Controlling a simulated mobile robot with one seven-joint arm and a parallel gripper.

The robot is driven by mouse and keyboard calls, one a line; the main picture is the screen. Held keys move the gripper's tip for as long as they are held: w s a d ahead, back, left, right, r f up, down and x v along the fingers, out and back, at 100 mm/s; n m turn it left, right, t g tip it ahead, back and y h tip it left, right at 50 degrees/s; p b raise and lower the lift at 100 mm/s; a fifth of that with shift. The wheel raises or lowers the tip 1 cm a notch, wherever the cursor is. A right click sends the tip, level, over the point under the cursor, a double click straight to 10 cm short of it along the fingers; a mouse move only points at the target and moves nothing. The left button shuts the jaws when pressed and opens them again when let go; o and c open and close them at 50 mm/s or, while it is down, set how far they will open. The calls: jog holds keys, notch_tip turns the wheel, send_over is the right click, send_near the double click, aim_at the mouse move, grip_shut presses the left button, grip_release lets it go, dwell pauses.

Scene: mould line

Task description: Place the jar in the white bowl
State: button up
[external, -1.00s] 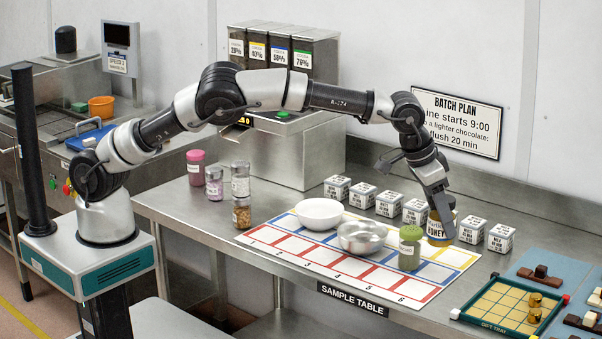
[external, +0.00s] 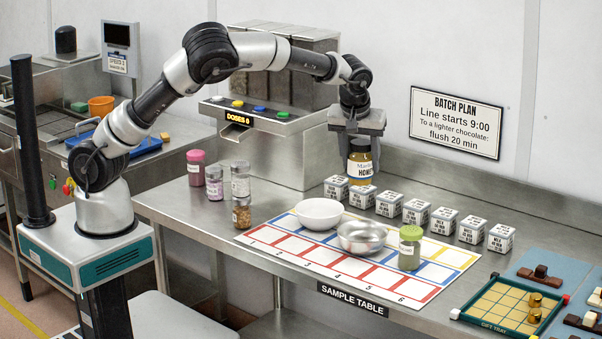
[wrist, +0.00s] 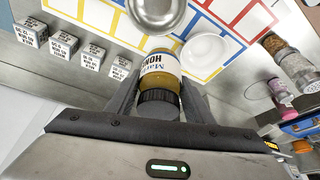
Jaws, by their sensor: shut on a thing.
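The honey jar (external: 361,165) has amber contents, a white label and a dark lid. It is upright in my gripper (external: 360,148), which is shut on it, above the back row of small cubes. In the wrist view the jar (wrist: 155,68) sits between the fingers, lid toward the camera. The white bowl (external: 320,215) stands on the grid mat, lower and to the left of the jar in the external view. It shows empty in the wrist view (wrist: 203,55). The jar is apart from the bowl.
A steel bowl (external: 361,238) and a green-lidded jar (external: 410,250) stand on the mat (external: 300,250). Several white cubes (external: 415,211) line the back. Several jars (external: 240,180) stand at left. A dispenser (external: 265,140) is behind. A gift tray (external: 500,305) is at right.

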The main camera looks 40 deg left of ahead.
jog(key=a+n+g+y, duration=0.15)
jog(key=a+n, duration=0.35)
jog(key=a, duration=0.7)
send_near(320, 201)
notch_tip(320, 201, down, 2)
jog(key=s, duration=0.2)
jog(key=shift+t, duration=0.25)
jog(key=shift+s+d+f+p, duration=0.1)
jog(key=shift+d+f+p, duration=0.15)
jog(key=shift+f, duration=0.95)
jog(key=shift+d+f+p, duration=0.15)
jog(key=shift+f+p, duration=0.05)
jog(key=shift+f, duration=1)
jog(key=shift+f, duration=0.1)
jog(key=o, duration=0.9)
jog(key=shift+o, duration=0.2)
jog(key=v, duration=1.2)
